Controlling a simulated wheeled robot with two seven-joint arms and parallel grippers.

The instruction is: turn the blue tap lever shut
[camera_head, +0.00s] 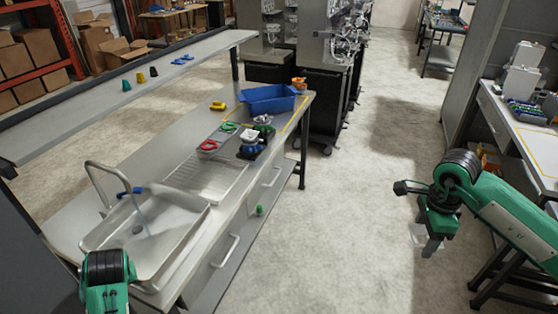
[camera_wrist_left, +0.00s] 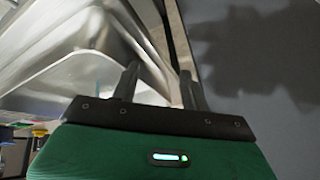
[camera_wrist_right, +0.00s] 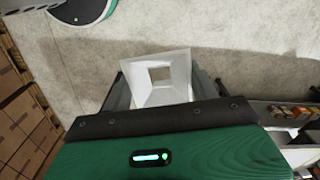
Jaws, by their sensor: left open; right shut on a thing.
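The blue tap lever (camera_head: 130,192) is beside the base of the curved metal tap (camera_head: 100,172) at the sink (camera_head: 205,212). A thin, pale stream seems to hang from the spout. My left arm's wrist is at the bottom left of the head view, below the sink, with its fingers out of sight there. In the left wrist view my left gripper (camera_wrist_left: 158,88) is open and empty near the sink's edge. My right gripper (camera_head: 428,244) is over the floor, shut on a white square hollow cup (camera_wrist_right: 160,80).
The counter holds a blue bin (camera_head: 268,98), a ridged drainboard and several small coloured items. A long shelf (camera_head: 60,125) runs behind the sink. A side bench (camera_head: 535,150) stands at the right. The floor between is clear.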

